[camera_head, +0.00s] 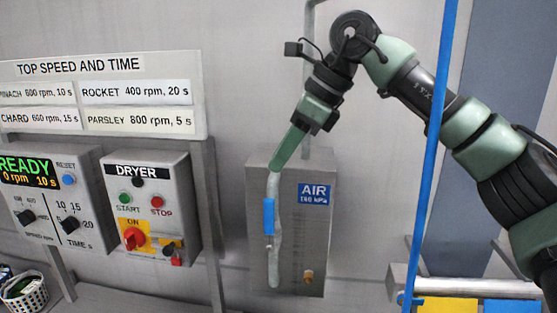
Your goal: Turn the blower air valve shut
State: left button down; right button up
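The air valve's blue handle (268,216) stands upright, in line with a grey vertical pipe (274,262) on the front of a grey metal box. The box (321,232) carries a blue AIR label (314,194) reading about 180 kPa. My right gripper (278,166) points down and left from above, its green fingers overlapping the pipe's top in the picture. It is above the blue handle and apart from it. The fingers show edge-on, so whether they are open or shut, or touch the pipe, is unclear. My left gripper is out of view.
Left of the box are a dryer panel (185,210) with a red ON knob (134,238) and a READY display panel (85,190). A speed-and-time sign (105,95) hangs above. A blue upright strip (437,130) is at right. A basket (25,295) sits lower left.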

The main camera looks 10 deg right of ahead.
jog(key=shift+a+v, duration=0.1)
jog(key=shift+v, duration=1.4)
jog(key=shift+a+v, duration=0.15)
jog(key=shift+v, duration=1.3)
jog(key=shift+w+r, duration=0.15)
jog(key=shift+w, duration=0.1)
